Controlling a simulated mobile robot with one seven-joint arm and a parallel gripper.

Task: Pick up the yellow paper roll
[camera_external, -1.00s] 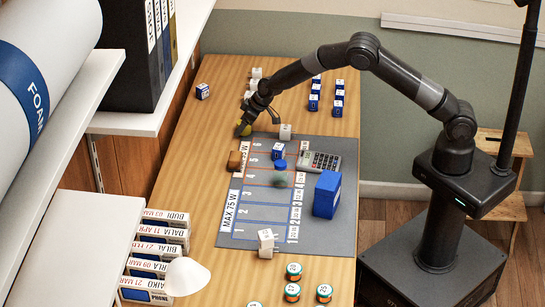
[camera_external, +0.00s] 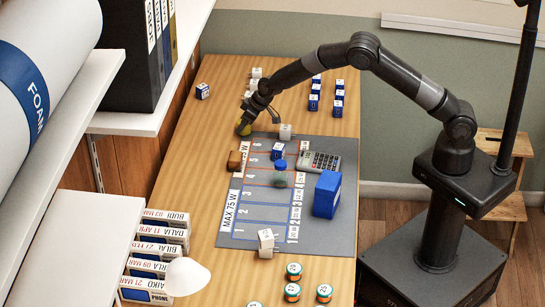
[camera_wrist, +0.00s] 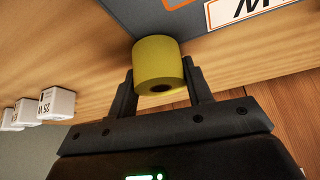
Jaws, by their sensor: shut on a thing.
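The yellow paper roll (camera_wrist: 160,62) is between the two fingers of my gripper (camera_wrist: 160,88) in the wrist view, its dark core hole facing the camera. The fingers touch it on both sides, so my gripper is shut on it. In the external view the yellow roll (camera_external: 243,128) shows under my gripper (camera_external: 247,116), at the far left corner of the grey mat (camera_external: 228,210). My gripper partly hides it there. I cannot tell whether it still touches the table.
A brown block (camera_external: 235,160) lies close by on the mat's left edge. A calculator (camera_external: 320,161) and a blue box (camera_external: 327,194) lie to the right. A shelf (camera_external: 170,118) borders the table's left side.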

